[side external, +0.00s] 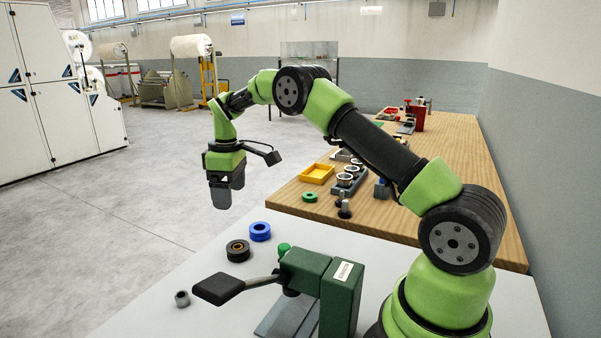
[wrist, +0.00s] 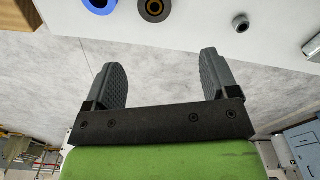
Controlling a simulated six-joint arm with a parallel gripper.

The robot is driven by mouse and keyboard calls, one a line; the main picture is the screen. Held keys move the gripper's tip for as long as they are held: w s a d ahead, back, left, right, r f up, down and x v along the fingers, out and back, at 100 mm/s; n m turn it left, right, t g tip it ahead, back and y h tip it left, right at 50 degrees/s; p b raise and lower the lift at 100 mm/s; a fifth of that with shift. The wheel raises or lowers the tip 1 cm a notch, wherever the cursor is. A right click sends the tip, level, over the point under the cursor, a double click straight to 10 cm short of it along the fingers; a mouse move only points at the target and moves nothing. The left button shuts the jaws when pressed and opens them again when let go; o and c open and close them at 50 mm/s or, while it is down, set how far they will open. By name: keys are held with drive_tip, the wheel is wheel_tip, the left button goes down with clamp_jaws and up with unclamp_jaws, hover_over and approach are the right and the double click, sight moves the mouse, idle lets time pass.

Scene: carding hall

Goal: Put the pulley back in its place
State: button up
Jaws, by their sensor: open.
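No part is labelled as the pulley, and I cannot tell which round part it is. A blue ring (side external: 260,237) and a black ring with a brown-gold centre (side external: 238,257) lie close together on the pale table (side external: 180,265). In the wrist view the blue ring (wrist: 100,12) and black ring (wrist: 154,17) show at the top edge. A smaller green ring (side external: 310,197) lies on the wooden bench (side external: 375,222). My gripper (side external: 221,198) hangs above and beyond the pale table's far edge. In the wrist view its fingers (wrist: 163,62) are apart, with only floor between them.
A dark green press (side external: 342,298) with a black-handled lever stands on the pale table, near my base. A small grey cylinder (side external: 182,299) lies left of it. The bench holds a yellow tray (side external: 317,174) and a grey holder (side external: 347,184) with metal rings. Air around my gripper is clear.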

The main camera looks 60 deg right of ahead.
drive_tip(key=s+a+r+m+t, duration=0.2)
drive_tip(key=s+a+r, duration=0.25)
drive_tip(key=r, duration=0.35)
drive_tip(key=s+a+r+m+t, duration=0.1)
drive_tip(key=s+a+r, duration=0.35)
drive_tip(key=r, duration=0.35)
drive_tip(key=s+a+m+t+y, duration=0.1)
drive_tip(key=s+a+m+t, duration=0.1)
drive_tip(key=s, duration=0.7)
drive_tip(key=s+a+m+t+y, duration=0.1)
drive_tip(key=s+a+m, duration=0.1)
drive_tip(key=s, duration=0.7)
drive_tip(key=shift+s+a+f+m+t, duration=0.15)
drive_tip(key=shift+s+a+m+t, duration=0.05)
drive_tip(key=shift+a+m+t, duration=0.25)
